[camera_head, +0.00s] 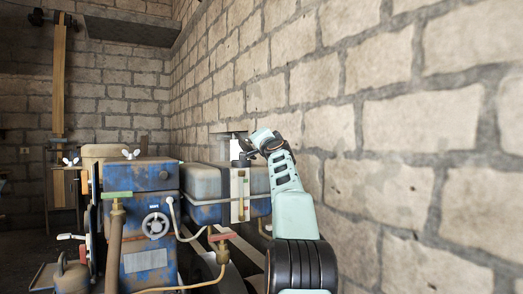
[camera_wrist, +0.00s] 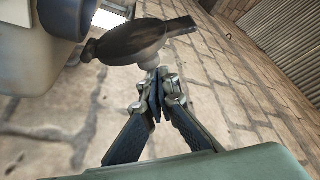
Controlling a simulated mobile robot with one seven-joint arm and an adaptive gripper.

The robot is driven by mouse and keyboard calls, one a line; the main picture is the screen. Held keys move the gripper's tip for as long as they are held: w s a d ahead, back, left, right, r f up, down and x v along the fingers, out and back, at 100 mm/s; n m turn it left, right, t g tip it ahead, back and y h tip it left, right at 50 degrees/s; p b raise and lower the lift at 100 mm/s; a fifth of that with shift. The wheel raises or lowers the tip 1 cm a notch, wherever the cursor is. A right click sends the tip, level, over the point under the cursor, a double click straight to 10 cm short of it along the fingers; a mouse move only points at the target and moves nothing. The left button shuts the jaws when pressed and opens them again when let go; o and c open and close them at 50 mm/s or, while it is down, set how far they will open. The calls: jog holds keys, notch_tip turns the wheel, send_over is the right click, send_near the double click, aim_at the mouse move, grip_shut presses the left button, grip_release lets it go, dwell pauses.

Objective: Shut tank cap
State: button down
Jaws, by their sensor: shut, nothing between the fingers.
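In the wrist view, the dark tank cap (camera_wrist: 128,43) has a rounded body and a narrow handle pointing right. It appears swung out beside the dark round neck (camera_wrist: 62,18) on the pale tank (camera_wrist: 28,62). My gripper (camera_wrist: 158,76) is shut and empty, its fingertips close below the cap's round stub. I cannot tell whether they touch it. In the head view, the pale and blue tank (camera_head: 203,180) stands against the wall, and my gripper (camera_head: 241,158) is over its top right part. The cap is too small to make out there.
A blue engine block (camera_head: 150,262) with a white wheel, hoses and wing nuts stands left of the tank. A stone brick wall (camera_head: 390,130) runs close along the right side of the arm. A wooden post (camera_head: 58,90) stands at the far left.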

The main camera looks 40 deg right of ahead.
jog(key=a+n+b, duration=0.1)
jog(key=a+f+n+t+y+b, duration=0.1)
jog(key=n+b, duration=0.1)
jog(key=shift+w+n, duration=0.15)
jog(key=shift+n, duration=0.15)
jog(key=shift+a, duration=0.3)
jog(key=a+b, duration=0.1)
jog(key=a+f+b, duration=0.1)
jog(key=b, duration=0.1)
jog(key=shift+w+a+f, duration=0.15)
jog(key=shift+a+f, duration=0.05)
jog(key=shift+f, duration=0.05)
jog(key=shift+a+f+b, duration=0.45)
jog(key=shift+a+b, duration=0.05)
jog(key=shift+b, duration=0.3)
jog(key=shift+w+a+f, duration=0.1)
jog(key=shift+w+f, duration=0.05)
jog(key=shift+f, duration=0.15)
notch_tip(320, 180, up, 5)
jog(key=p, duration=0.3)
jog(key=b, duration=0.9)
send_near(242, 142)
jog(key=s+r, duration=0.2)
jog(key=shift+s+r, duration=0.1)
jog(key=shift+s, duration=0.2)
